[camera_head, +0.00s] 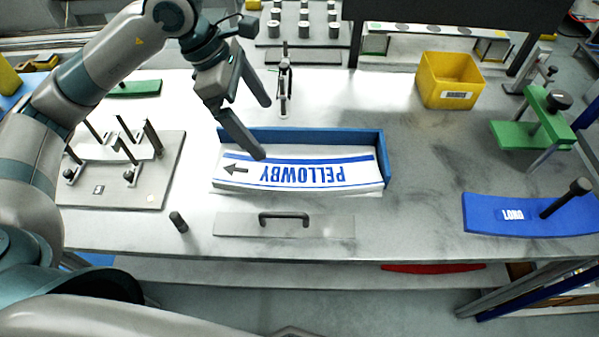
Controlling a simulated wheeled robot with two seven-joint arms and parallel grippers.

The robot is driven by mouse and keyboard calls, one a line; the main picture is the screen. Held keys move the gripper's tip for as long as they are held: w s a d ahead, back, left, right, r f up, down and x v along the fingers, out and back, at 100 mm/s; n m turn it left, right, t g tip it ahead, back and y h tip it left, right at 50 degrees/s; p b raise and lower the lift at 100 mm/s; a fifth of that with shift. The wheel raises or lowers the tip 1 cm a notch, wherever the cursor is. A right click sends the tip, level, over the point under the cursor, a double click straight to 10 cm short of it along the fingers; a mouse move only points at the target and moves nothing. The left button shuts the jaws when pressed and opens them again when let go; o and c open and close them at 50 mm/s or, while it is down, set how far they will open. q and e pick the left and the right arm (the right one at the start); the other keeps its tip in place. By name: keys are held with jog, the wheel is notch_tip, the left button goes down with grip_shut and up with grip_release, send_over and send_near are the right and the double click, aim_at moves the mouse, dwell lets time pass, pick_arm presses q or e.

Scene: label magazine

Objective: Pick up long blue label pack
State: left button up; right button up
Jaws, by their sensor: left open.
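The long label pack (300,172) is white with blue stripes, the upside-down word PELLOWBY and a black arrow. It lies flat in a blue tray (384,160) with raised walls at the back and right, in the middle of the bench. My left gripper (265,130) reaches in from the upper left. Its two dark fingers are spread wide with nothing between them. One fingertip is over the pack's back left part in the picture; I cannot tell whether it touches. The other finger is farther back, above the bench. My right gripper is not in view.
A metal plate with a black handle (284,217) lies in front of the tray. A pin fixture (125,185) stands left, a yellow bin (449,80) back right, a green clamp stand (532,130) and blue plate (520,225) right. Bench between tray and blue plate is clear.

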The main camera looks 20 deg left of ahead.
pick_arm(q)
jog(key=p, duration=0.5)
send_over(296, 172)
jog(key=a, duration=0.3)
jog(key=f, duration=1)
jog(key=shift+s+d+f, duration=0.15)
jog(key=shift+s+d, duration=0.05)
jog(key=shift+s, duration=0.2)
jog(key=shift+w+d+f, duration=0.1)
jog(key=shift+d+f, duration=0.05)
jog(key=shift+f, duration=0.35)
jog(key=shift+p+x, duration=1.55)
jog(key=shift+x, duration=0.55)
jog(key=shift+d+f, duration=0.25)
jog(key=shift+f, duration=0.2)
